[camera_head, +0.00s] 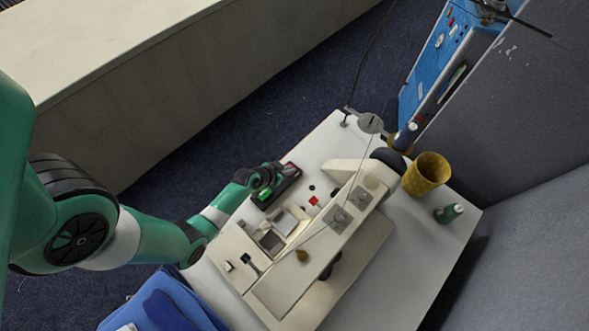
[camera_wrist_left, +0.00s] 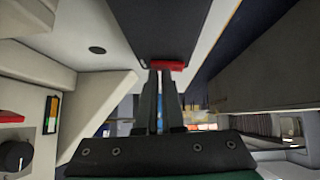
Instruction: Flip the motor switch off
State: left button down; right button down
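The motor switch (camera_head: 285,184) is a dark box at the edge of the white sewing table, with a green part showing at its near end. My left gripper (camera_head: 270,175) is right at this box in the head view and partly covers it. In the left wrist view the left fingers (camera_wrist_left: 161,72) are close together and look shut, with nothing seen between them. Their tips meet or nearly meet a red part of the switch (camera_wrist_left: 168,64) on its dark underside; I cannot tell whether they touch. My right gripper is not in view.
A white sewing machine (camera_head: 320,247) stands on the table beside the switch, with a small red square (camera_head: 313,200) nearby. A yellow basket (camera_head: 428,174) and a green bottle (camera_head: 448,213) stand at the right. A blue chair (camera_head: 172,304) is at the lower left.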

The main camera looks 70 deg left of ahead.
pick_arm(q)
jog(key=shift+s+f, duration=0.15)
jog(key=shift+f, duration=0.1)
jog(key=shift+s+a, duration=0.1)
jog(key=shift+a, duration=0.25)
jog(key=shift+s+a+r, duration=0.15)
jog(key=shift+a, duration=0.2)
jog(key=shift+r, duration=0.1)
notch_tip(320, 180, up, 4)
jog(key=p, duration=0.3)
jog(key=shift+a, duration=0.1)
jog(key=p+v, duration=0.2)
jog(key=v, duration=0.8)
jog(key=shift+s+a, duration=0.2)
jog(key=shift+a, duration=0.05)
